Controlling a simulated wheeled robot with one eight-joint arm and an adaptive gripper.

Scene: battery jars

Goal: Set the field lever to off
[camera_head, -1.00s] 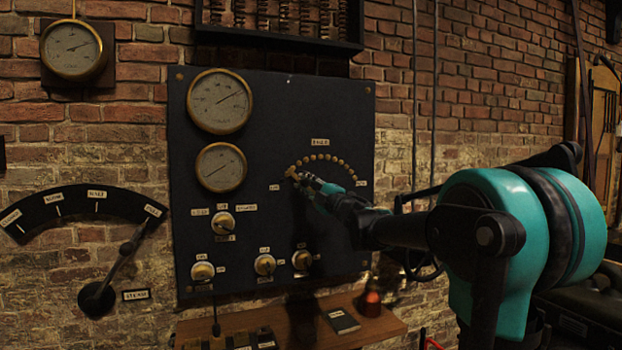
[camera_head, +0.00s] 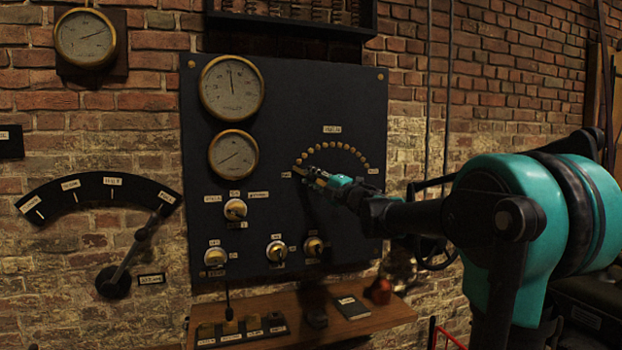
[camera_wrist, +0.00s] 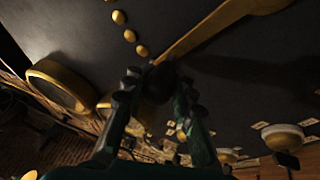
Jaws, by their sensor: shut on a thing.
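The field lever (camera_wrist: 212,30) is a brass bar on the dark panel (camera_head: 345,100), seen large in the wrist view. An arc of brass studs (camera_head: 332,145) curves above it, with a small label at each end that I cannot read. My gripper (camera_head: 308,174) is at the left, lower end of the arc. In the wrist view its fingers (camera_wrist: 155,88) close around a dark knob at the lever's end. In the head view my gripper hides most of the lever.
Two round brass gauges, an upper (camera_head: 232,87) and a lower (camera_head: 233,154), sit left of the arc. Several brass-and-white knobs (camera_head: 276,251) lie below. A larger wall lever (camera_head: 135,250) stands at left. A wooden shelf (camera_head: 390,314) juts out beneath the panel.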

